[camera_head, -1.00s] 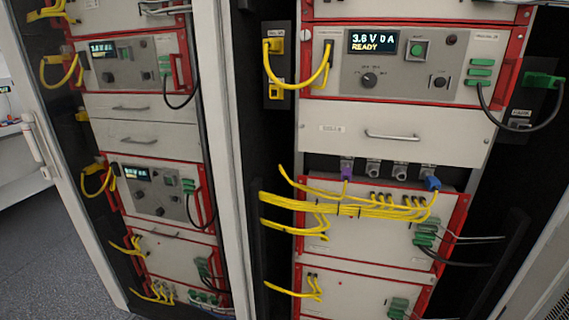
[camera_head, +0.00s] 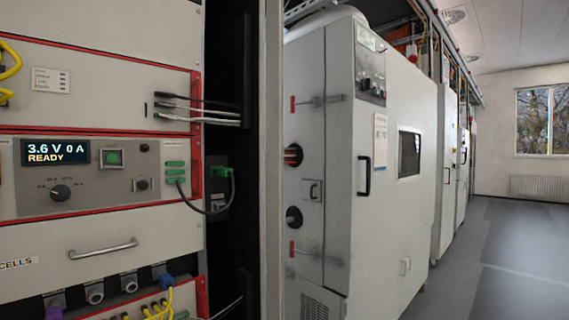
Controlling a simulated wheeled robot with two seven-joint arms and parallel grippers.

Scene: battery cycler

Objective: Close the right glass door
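The open front of the battery cycler rack (camera_head: 100,108) fills the left of the head view. A pale vertical post or edge (camera_head: 270,160) stands at the right side of the rack. I cannot tell whether this is the cabinet frame or the edge of the right glass door. No glass pane or handle of that door can be made out. Neither of my grippers is in view.
A large white chamber cabinet (camera_head: 328,150) with a black handle (camera_head: 364,176) and a small window (camera_head: 409,153) stands right of the rack. More white cabinets (camera_head: 450,165) recede behind it. Clear grey floor (camera_head: 510,250) lies at the right, towards a far window (camera_head: 541,120).

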